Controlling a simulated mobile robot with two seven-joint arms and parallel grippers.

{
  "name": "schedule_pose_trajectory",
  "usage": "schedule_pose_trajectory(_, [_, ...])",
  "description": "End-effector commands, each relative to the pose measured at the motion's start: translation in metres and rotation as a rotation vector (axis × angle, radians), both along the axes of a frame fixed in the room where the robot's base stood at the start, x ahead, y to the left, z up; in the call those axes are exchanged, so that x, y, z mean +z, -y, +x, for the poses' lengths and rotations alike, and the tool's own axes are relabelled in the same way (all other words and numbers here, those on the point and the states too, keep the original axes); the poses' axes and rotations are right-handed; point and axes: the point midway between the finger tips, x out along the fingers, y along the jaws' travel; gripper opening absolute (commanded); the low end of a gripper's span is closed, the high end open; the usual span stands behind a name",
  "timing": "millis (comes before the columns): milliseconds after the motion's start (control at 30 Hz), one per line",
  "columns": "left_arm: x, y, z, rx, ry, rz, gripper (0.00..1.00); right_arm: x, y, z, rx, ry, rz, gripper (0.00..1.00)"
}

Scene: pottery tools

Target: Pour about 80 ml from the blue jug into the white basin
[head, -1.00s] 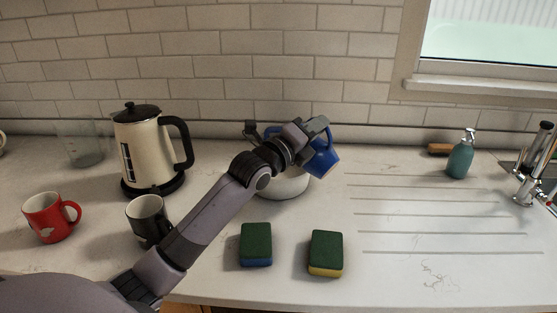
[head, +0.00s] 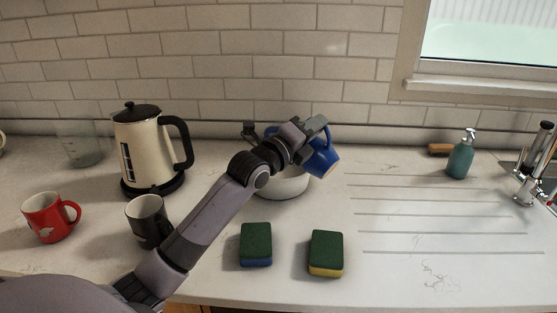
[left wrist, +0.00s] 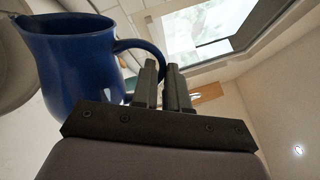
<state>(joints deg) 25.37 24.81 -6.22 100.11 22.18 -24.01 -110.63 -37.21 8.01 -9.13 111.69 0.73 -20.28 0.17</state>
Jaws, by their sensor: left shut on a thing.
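The blue jug (head: 322,158) is held up by my left gripper (head: 322,126) in the head view, tilted over the right side of the white basin (head: 285,185). In the left wrist view the jug (left wrist: 72,62) fills the left, and the left gripper's fingers (left wrist: 162,88) are shut on its handle. Part of the basin's pale rim (left wrist: 14,65) shows behind the jug there. My left arm hides much of the basin in the head view. No stream of liquid can be made out. My right gripper is not in view.
A cream kettle (head: 147,150) stands at the left, near a black mug (head: 147,220), a red mug (head: 45,215) and a clear glass beaker (head: 80,143). Two sponges (head: 256,243) (head: 326,252) lie in front. A teal soap bottle (head: 460,158) stands right. The ribbed drainer (head: 430,215) is clear.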

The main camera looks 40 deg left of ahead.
Motion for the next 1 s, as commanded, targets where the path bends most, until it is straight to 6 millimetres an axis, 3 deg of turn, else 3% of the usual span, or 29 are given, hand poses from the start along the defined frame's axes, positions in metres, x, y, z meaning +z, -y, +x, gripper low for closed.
schedule_pose_trajectory(1000, [0.0014, -0.0050, 0.0001, 0.000, 0.001, -0.051, 0.00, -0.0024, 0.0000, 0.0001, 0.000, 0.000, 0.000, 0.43])
